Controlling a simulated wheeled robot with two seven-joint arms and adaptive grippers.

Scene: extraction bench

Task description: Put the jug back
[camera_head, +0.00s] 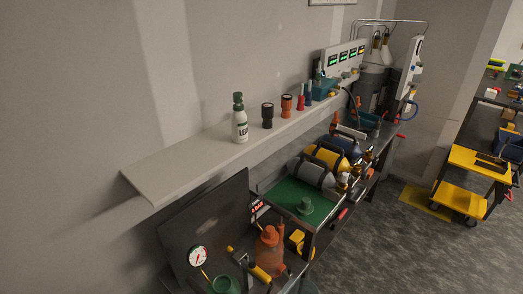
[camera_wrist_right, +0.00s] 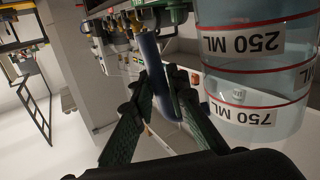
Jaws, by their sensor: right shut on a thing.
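The jug (camera_wrist_right: 255,75) fills the right of the right wrist view. It is clear and bluish, with red lines and white 250 ML and 750 ML labels that appear upside down in that picture. Its blue-grey handle (camera_wrist_right: 150,50) runs down between the two dark fingers of my right gripper (camera_wrist_right: 157,85), which is shut on the handle. My left gripper is in neither view.
A wall shelf (camera_head: 175,160) holds a white LEO-labelled bottle (camera_head: 239,120) and several small items. Below it is a crowded bench with a green mat (camera_head: 290,196), an orange vessel (camera_head: 269,250) and a gauge (camera_head: 198,257). Grey floor (camera_head: 385,250) is open at right, beside a yellow trolley (camera_head: 462,200).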

